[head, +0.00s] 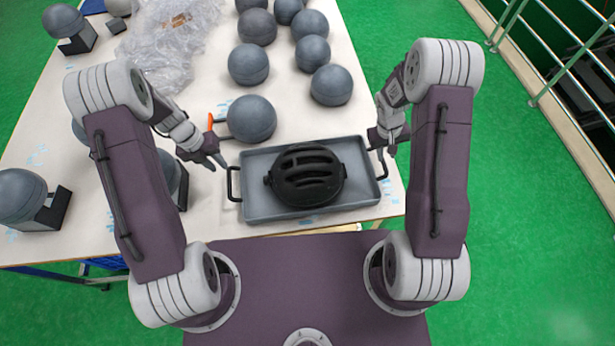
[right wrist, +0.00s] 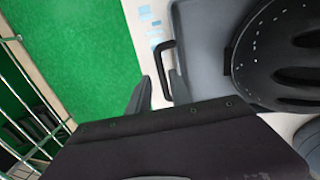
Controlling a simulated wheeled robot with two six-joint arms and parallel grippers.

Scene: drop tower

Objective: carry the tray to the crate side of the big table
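The grey tray (head: 262,211) lies on the near edge of the white big table (head: 215,100), with a black slotted helmet-like object (head: 306,177) in it. It has a black handle at each end. My left gripper (head: 218,166) is open just behind the tray's left handle (head: 232,184), apart from it as far as I can tell. My right gripper (head: 379,158) is at the right handle (head: 382,165). In the right wrist view the fingers (right wrist: 160,92) are spread, with the handle (right wrist: 163,70) lying ahead and between them. I cannot make out a crate.
Several grey balls (head: 248,63) stand behind the tray, the closest one (head: 251,118) near its back left edge. An orange-handled item (head: 210,121) lies beside that ball. Crumpled clear plastic (head: 172,40) covers the back left. A railing (head: 560,75) runs along the right; green floor between is clear.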

